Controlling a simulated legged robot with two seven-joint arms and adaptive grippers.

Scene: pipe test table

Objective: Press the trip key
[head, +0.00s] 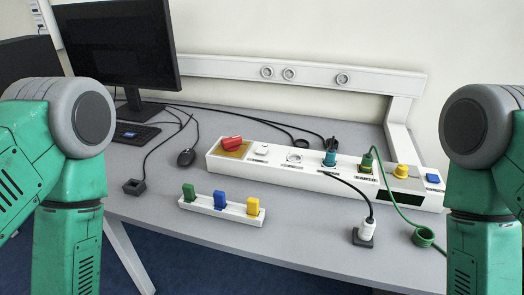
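A long white test panel (300,178) lies on the table. From left to right it carries a red knob (231,142), a small white switch (261,149), a round socket (294,157), a teal plug (329,159), a green plug (368,160), a yellow knob (402,171) and a blue key (432,178). A dark display (400,196) sits below the yellow knob. Most labels are too small to read, so I cannot tell which part is the trip key. Only upper parts of my arms show at both sides; neither gripper is in view.
A white strip (236,211) with green, blue and yellow keys lies in front of the panel. The monitor (125,45), keyboard (135,132) and mouse (186,157) are at left.

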